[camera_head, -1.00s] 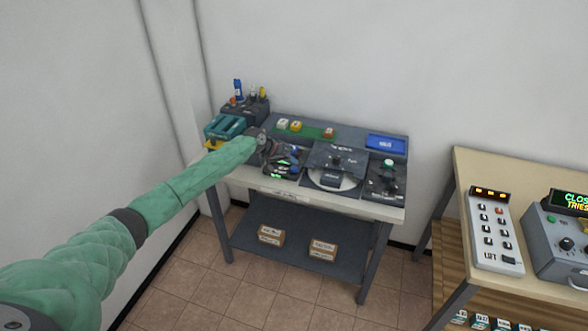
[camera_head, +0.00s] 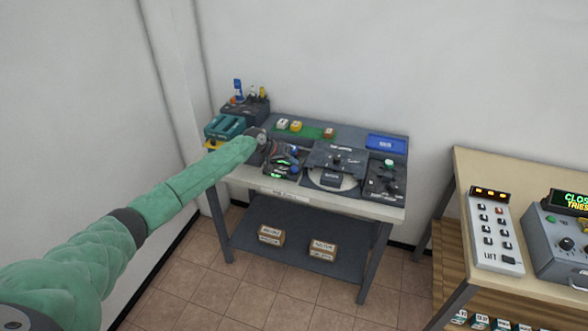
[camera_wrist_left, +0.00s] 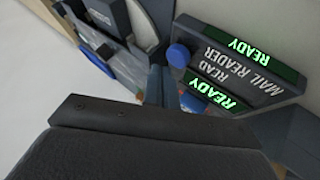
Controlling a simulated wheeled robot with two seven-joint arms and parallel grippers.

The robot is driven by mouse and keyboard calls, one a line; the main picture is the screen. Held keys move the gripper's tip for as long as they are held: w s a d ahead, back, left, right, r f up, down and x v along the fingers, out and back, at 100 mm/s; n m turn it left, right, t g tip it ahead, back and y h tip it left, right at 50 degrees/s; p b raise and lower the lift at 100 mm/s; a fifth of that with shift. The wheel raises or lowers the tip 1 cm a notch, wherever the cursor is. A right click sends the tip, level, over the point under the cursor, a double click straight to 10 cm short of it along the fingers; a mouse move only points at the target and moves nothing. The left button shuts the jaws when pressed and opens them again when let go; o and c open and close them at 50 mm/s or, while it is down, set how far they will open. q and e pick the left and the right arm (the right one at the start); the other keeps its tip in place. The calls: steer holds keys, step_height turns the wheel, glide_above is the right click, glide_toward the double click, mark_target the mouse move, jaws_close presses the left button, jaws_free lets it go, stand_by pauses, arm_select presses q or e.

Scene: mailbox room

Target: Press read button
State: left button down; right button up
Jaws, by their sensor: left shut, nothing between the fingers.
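The mail reader (camera_wrist_left: 240,75) is a dark panel with the word READ and two green READY displays in the left wrist view. A round blue button (camera_wrist_left: 179,55) sits beside the READ label. In the head view the mail reader (camera_head: 281,173) is on the grey table, partly hidden by my left gripper (camera_head: 283,151). My left gripper is shut and empty. In the left wrist view its fingertips (camera_wrist_left: 160,84) are just below the blue button; I cannot tell whether they touch it. My right gripper is not in view.
The grey table (camera_head: 282,195) also holds a turntable-like device (camera_head: 333,181), a knob panel (camera_head: 386,181), a blue tray (camera_head: 386,143) and a teal device (camera_head: 224,126). Two boxes lie on its lower shelf. A wooden desk (camera_head: 520,175) with a keypad (camera_head: 494,235) stands at right.

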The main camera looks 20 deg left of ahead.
arm_select(q)
steer(key=shift+f, duration=0.1)
steer(key=shift+f+b, duration=0.35)
stand_by(0.3)
stand_by(0.3)
steer(key=shift+f+b, duration=0.3)
steer(key=shift+f, duration=0.2)
stand_by(0.4)
steer(key=shift+r, duration=0.15)
stand_by(0.3)
steer(key=shift+r+p, duration=0.45)
steer(key=shift+r, duration=0.4)
